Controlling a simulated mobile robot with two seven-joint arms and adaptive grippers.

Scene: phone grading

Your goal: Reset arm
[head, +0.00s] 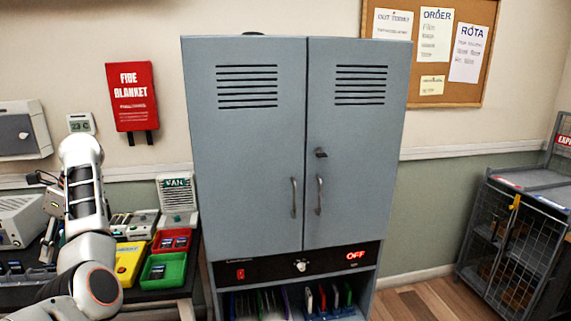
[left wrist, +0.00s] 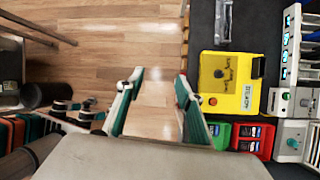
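My left arm (head: 90,270) rises at the left of the head view, bent upward in front of the bench. My left gripper (left wrist: 157,100) shows in the left wrist view with its two green-lined fingers apart and nothing between them. Below the fingers is bare wooden floor, with the bench edge to their right. In the head view the gripper's fingertips are hard to make out beside the arm. My right arm and right gripper are in neither view.
A grey two-door cabinet (head: 245,150) stands shut in the middle; its lower panel reads OFF. The bench at left holds a yellow box (left wrist: 230,85), a red tray (head: 171,242) and a green tray (head: 163,270). A wire cage (head: 515,240) stands at right.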

